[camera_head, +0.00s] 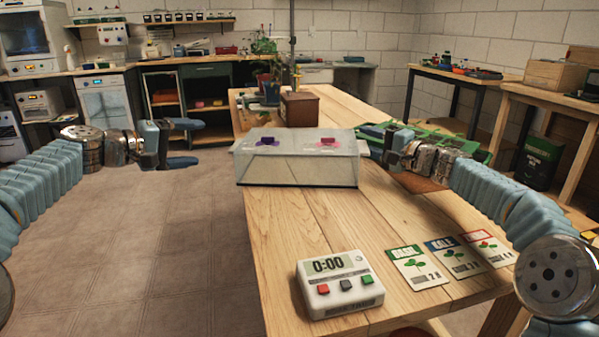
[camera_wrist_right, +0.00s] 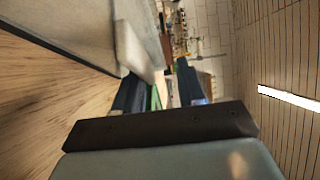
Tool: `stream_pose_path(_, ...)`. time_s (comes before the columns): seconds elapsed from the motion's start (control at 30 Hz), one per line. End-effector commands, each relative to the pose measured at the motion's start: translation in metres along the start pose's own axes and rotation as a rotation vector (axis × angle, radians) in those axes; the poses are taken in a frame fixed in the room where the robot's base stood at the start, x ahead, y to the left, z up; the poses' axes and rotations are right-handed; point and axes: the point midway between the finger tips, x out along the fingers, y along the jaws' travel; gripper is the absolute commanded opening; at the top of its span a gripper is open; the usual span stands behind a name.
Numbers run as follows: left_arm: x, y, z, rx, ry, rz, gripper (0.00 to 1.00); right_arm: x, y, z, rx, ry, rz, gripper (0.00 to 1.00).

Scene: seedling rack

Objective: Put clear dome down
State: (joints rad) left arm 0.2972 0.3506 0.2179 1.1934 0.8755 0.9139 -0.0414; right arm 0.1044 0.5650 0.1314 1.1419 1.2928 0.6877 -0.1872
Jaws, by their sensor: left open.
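The clear dome (camera_head: 297,165) is a grey, see-through box-shaped cover at the left side of the wooden table (camera_head: 330,225). Purple and pink pieces show on its top. Its left end lies at or slightly past the table's left edge; whether its base rests fully on the top is hard to tell. My left gripper (camera_head: 190,145) is open and empty, apart from the dome's left side. My right gripper (camera_head: 375,142) is by the dome's right end. In the right wrist view its fingers (camera_wrist_right: 162,88) stand apart, with a pale tab (camera_wrist_right: 132,48) of the dome close to one fingertip.
A white timer (camera_head: 340,286) and seed cards (camera_head: 418,267) lie on the near table. A green tray (camera_head: 455,143) is behind my right gripper. A brown box (camera_head: 299,109) and potted plants stand at the back. Bare floor lies left of the table.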

Motion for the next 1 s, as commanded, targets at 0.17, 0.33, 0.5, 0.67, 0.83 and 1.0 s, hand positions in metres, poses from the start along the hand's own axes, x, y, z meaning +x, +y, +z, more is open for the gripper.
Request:
stream_pose_path(0.17, 0.0, 0.0, 0.0, 0.0, 0.0, 0.0, 0.85, 0.0, -0.001, 0.0, 0.0, 0.0, -0.001, 0.4)
stream_pose_path(0.33, 0.0, 0.0, 0.0, 0.0, 0.0, 0.0, 0.85, 0.0, -0.001, 0.0, 0.0, 0.0, -0.001, 0.65)
stream_pose_path(0.5, 0.0, 0.0, 0.0, 0.0, 0.0, 0.0, 0.85, 0.0, 0.0, 0.0, 0.0, 0.0, 0.0, 0.83)
stream_pose_path(0.67, 0.0, 0.0, 0.0, 0.0, 0.0, 0.0, 0.85, 0.0, 0.0, 0.0, 0.0, 0.0, 0.0, 0.83)
stream_pose_path(0.83, 0.0, 0.0, 0.0, 0.0, 0.0, 0.0, 0.85, -0.008, -0.001, -0.001, 0.0, 0.001, 0.0, 0.83)
stream_pose_path(1.0, 0.0, 0.0, 0.0, 0.0, 0.0, 0.0, 0.85, -0.04, -0.001, -0.001, 0.0, 0.004, 0.0, 0.83)
